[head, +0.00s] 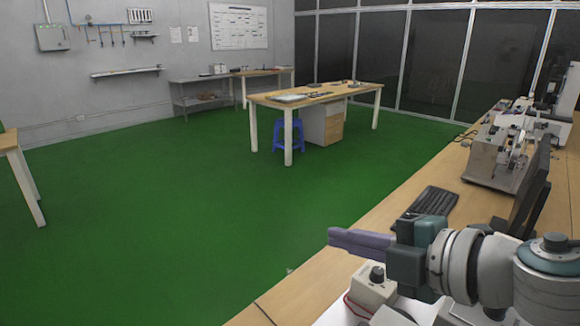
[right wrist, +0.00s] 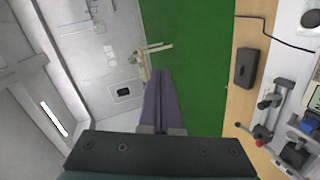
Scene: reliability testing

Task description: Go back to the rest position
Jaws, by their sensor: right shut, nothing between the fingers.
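My right gripper (head: 360,240) reaches in from the lower right of the head view, over the near part of the right-hand workbench. Its purple fingers are together and point left, with nothing between them. In the right wrist view the shut fingers (right wrist: 158,103) show in the lower middle, with the green floor and a grey wall beyond. My left gripper is in neither view.
A wooden workbench (head: 412,188) runs along the right, with a keyboard (head: 433,203), a monitor (head: 528,190), a metal machine (head: 494,157) and a small white device (head: 372,287). A wooden table (head: 345,92) stands mid-room with a blue stool (head: 279,134). The green floor (head: 160,210) is largely clear.

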